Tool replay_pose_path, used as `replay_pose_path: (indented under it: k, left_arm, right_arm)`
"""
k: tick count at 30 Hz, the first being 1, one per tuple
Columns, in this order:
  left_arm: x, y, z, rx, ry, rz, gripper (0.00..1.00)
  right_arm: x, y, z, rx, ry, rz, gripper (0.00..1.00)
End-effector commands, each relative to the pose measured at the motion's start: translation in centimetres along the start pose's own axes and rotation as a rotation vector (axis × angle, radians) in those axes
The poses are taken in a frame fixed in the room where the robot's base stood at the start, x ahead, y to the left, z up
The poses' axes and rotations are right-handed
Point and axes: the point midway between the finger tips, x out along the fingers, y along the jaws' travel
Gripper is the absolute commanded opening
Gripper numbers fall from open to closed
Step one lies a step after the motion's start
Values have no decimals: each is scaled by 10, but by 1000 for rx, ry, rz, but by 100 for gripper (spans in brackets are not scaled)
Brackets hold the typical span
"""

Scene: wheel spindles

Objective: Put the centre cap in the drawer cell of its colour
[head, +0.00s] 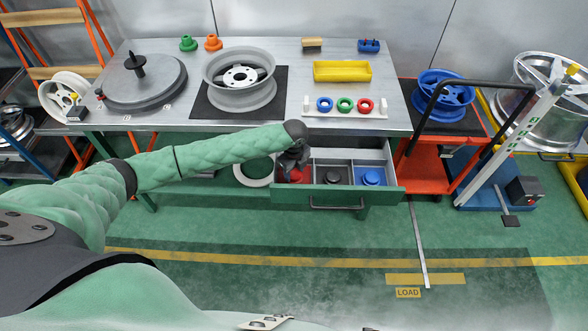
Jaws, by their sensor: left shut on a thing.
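The drawer (330,203) under the workbench is open and has three cells side by side: red at left, grey in the middle, blue at right. A dark cap (333,177) lies in the grey cell and a blue cap (371,177) in the blue cell. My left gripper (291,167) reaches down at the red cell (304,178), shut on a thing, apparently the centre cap. The gripper hides what it holds, so I cannot tell its colour or whether it touches the cell floor. My right gripper is not in view.
The workbench (290,115) above holds a wheel (240,78) on a black mat, a yellow tray (342,71) and a rack (345,112) with blue, green and red rings. A red cart (437,160) stands right of the drawer. The floor in front is clear.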

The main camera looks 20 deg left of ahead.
Motion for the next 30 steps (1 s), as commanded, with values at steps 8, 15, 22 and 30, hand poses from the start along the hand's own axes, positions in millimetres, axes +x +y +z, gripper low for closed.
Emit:
replay_pose_path:
  k: [8, 15, 22, 30]
  left_arm:
    - [5, 0, 0, 0, -1, 0, 26]
    - [7, 0, 0, 0, -1, 0, 55]
    - [7, 0, 0, -1, -1, 0, 69]
    - [-1, -1, 1, 0, -1, -2, 69]
  right_arm:
    - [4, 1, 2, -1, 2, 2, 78]
    - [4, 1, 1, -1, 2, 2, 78]
    - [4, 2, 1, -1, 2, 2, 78]
    - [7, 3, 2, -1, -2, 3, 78]
